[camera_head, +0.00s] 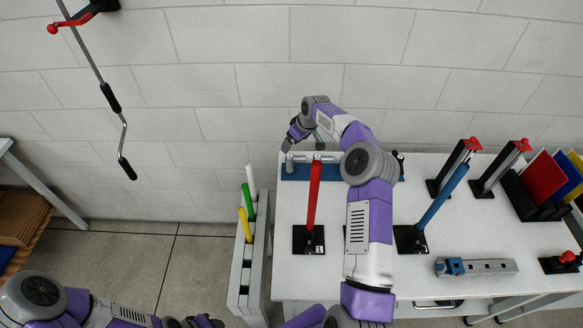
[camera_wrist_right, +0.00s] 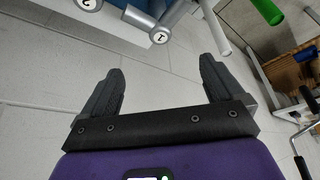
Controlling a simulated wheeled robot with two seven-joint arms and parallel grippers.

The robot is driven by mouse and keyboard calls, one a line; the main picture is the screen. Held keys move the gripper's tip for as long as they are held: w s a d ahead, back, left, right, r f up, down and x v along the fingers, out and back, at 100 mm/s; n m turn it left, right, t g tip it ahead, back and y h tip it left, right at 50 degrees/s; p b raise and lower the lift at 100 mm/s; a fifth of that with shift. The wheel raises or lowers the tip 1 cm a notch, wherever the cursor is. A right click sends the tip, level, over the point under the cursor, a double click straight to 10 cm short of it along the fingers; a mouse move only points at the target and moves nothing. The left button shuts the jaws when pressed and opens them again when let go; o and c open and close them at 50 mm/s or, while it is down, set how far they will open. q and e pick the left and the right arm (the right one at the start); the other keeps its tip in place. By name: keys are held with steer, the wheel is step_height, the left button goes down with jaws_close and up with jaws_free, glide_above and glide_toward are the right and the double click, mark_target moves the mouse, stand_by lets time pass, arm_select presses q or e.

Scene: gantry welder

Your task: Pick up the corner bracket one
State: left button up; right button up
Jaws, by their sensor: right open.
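I cannot tell for sure which piece is corner bracket one. Grey metal pieces with round ends (camera_head: 290,160) stand at the blue holder (camera_head: 300,172) at the table's back left. In the right wrist view, one grey cylindrical piece (camera_wrist_right: 172,24) has a round end mark that looks like a 1 or T. Another marked round end (camera_wrist_right: 90,3) is cut off by the top edge. My right gripper (camera_head: 302,142) is at the holder's back edge; its open, empty jaws (camera_wrist_right: 162,68) show below the pieces. My left gripper (camera_head: 195,321) is at the bottom edge, mostly cut off.
A red upright handle (camera_head: 313,195) and a blue tilted one (camera_head: 442,197) stand on black bases on the white table (camera_head: 340,283). A narrow rack (camera_head: 241,275) with white, green and yellow rods stands left of it. A metal bar (camera_head: 490,267) lies front right. A wall is behind.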

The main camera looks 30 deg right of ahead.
mark_target(291, 156)
steer(key=x, duration=0.3)
steer(key=s+b+x, duration=0.1)
steer(key=x, duration=0.2)
steer(key=b+x, duration=0.1)
steer(key=x, duration=0.3)
steer(key=shift+s+f, duration=0.3)
steer(key=shift+f, duration=0.15)
steer(key=shift+w+f, duration=0.25)
steer(key=shift+f, duration=0.2)
arm_select(q)
step_height(291, 156, down, 4)
steer(key=shift+w+r, duration=0.1)
steer(key=shift+r, duration=0.15)
arm_select(e)
steer(key=shift+s, duration=0.1)
steer(key=c, duration=1.7)
